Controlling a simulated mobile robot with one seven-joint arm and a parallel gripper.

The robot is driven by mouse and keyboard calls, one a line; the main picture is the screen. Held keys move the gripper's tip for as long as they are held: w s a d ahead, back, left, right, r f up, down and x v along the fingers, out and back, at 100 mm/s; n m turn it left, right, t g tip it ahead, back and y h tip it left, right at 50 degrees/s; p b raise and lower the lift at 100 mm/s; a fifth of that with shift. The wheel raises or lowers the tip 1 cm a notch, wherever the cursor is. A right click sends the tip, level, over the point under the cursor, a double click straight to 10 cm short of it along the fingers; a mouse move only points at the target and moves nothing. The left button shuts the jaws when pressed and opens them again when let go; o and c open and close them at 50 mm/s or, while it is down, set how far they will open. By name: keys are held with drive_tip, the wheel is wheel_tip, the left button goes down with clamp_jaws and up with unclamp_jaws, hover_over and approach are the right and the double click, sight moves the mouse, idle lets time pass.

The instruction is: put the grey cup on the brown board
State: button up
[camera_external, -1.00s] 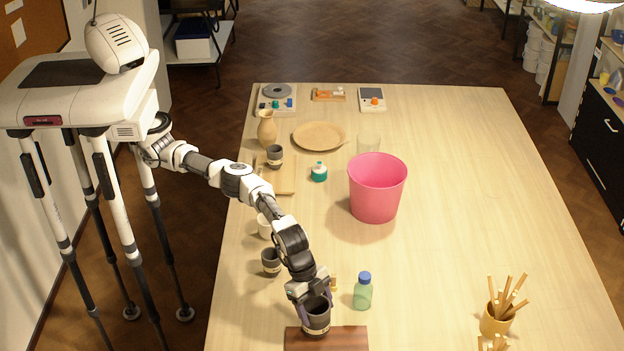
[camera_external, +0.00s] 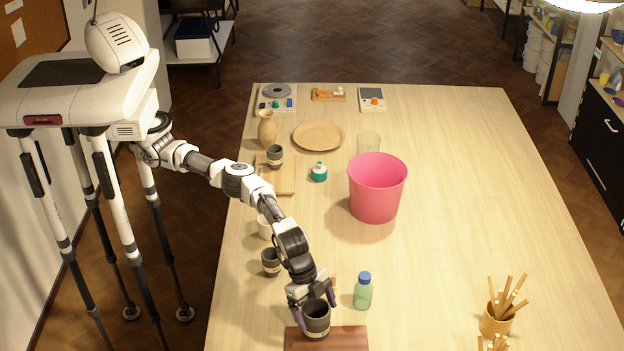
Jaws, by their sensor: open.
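The grey cup (camera_external: 317,321) is dark grey with a pale band near its base. It stands upright on the brown board (camera_external: 350,340) at the near edge of the table. My gripper (camera_external: 313,306) is open around the cup's upper part, with one finger on each side; I cannot tell whether either finger touches it. Part of the board's bottom edge is cut off by the frame.
A green bottle with a blue cap (camera_external: 363,291) stands just right of the gripper. Another grey cup (camera_external: 271,262) and a white cup (camera_external: 265,227) stand to the left. A pink bucket (camera_external: 377,190) stands farther back. The table's right middle is clear.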

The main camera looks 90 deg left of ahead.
drive_tip(key=b+v, duration=0.3)
drive_tip(key=v, duration=0.9)
